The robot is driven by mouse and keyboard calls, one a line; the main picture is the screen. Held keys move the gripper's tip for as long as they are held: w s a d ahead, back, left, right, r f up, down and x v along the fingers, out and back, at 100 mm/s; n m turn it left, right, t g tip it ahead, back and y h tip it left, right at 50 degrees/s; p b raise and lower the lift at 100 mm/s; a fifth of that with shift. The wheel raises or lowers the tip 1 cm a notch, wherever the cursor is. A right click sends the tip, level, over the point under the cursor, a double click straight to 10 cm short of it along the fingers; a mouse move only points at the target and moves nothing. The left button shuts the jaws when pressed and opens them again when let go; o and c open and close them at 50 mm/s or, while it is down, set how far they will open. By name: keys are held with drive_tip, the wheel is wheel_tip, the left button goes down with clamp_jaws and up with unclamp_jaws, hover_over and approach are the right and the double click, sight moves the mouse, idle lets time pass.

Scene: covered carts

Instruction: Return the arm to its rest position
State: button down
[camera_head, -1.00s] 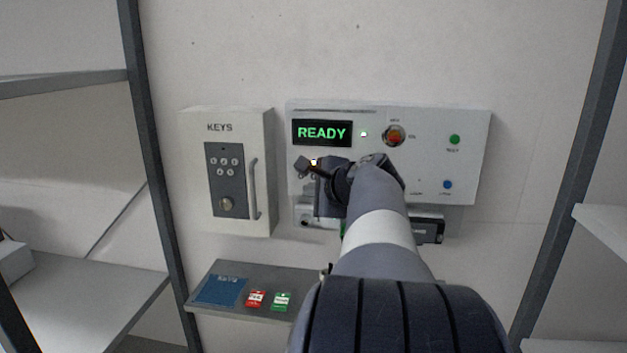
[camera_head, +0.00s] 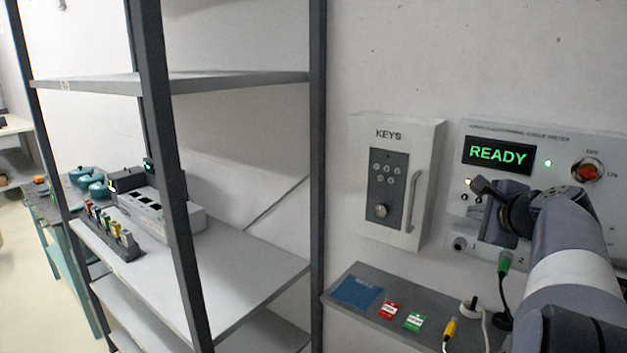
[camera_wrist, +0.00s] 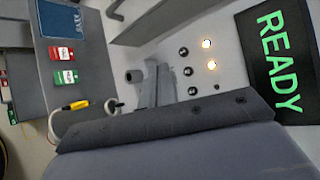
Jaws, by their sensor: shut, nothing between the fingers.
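My arm reaches up from the lower right in the head view. My gripper (camera_head: 478,186) is shut and empty, in front of the lower left part of a white control panel (camera_head: 625,150). Whether it touches the panel cannot be told. The panel's display (camera_head: 497,155) reads READY in green; it also shows in the wrist view (camera_wrist: 275,60), turned sideways. A large grey part of mine fills the bottom of the wrist view.
A key box (camera_head: 428,140) hangs left of the panel. Below, a grey ledge (camera_head: 345,299) holds a blue booklet (camera_head: 356,293), a red tag (camera_head: 390,310), a green tag (camera_head: 413,322) and plugs with cables. A shelf rack (camera_head: 255,275) stands left.

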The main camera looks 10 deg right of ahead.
drive_tip(key=s+a, duration=0.1)
drive_tip(key=a, duration=0.1)
drive_tip(key=s+a, duration=0.2)
drive_tip(key=shift+s+a+b, duration=0.15)
drive_tip(key=shift+s+b, duration=0.15)
